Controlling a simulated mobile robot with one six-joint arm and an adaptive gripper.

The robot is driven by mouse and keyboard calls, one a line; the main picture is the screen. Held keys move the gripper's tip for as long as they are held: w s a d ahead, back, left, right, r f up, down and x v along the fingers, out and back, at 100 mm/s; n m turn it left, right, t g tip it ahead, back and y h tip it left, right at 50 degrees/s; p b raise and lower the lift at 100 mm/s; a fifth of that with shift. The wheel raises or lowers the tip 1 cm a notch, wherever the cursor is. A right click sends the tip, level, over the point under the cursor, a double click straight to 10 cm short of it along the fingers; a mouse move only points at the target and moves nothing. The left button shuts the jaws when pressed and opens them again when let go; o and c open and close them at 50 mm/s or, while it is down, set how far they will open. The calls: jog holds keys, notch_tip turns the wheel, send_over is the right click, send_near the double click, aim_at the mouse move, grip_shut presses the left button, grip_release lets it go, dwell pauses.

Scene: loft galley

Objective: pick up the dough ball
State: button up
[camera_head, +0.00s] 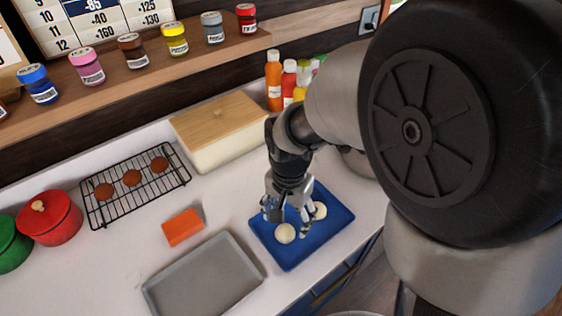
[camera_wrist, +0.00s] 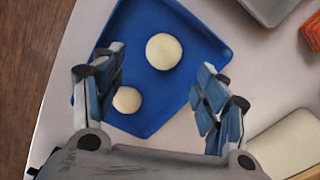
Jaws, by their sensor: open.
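Two pale dough balls lie apart on a blue tray (camera_head: 325,228). In the head view, one dough ball (camera_head: 285,233) is near the tray's left side and the other dough ball (camera_head: 319,210) is beside my gripper's fingers on the right. My gripper (camera_head: 287,216) is above the tray, pointing down, open and empty. In the wrist view, the larger-looking ball (camera_wrist: 164,51) lies beyond my open fingertips (camera_wrist: 160,75). The smaller-looking ball (camera_wrist: 127,100) is near the left finger. The wrist view also shows the blue tray (camera_wrist: 198,42).
A grey baking tray (camera_head: 204,280) and an orange block (camera_head: 183,227) lie left of the blue tray. A wood-lidded box (camera_head: 218,130) and bottles (camera_head: 274,80) stand behind. A cooling rack (camera_head: 151,199) with brown rounds and a red pot (camera_head: 50,219) are further left.

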aim_at(285, 229)
jog(key=f+b, duration=0.1)
jog(key=f, duration=0.1)
jog(key=f+b, duration=0.1)
jog(key=f, duration=0.1)
jog(key=f+b, duration=0.1)
jog(key=f, duration=0.1)
jog(key=shift+a+f, duration=0.25)
jog(key=shift+f, duration=0.05)
jog(key=shift+r, duration=0.1)
jog(key=shift+c, duration=0.6)
jog(key=c, duration=1)
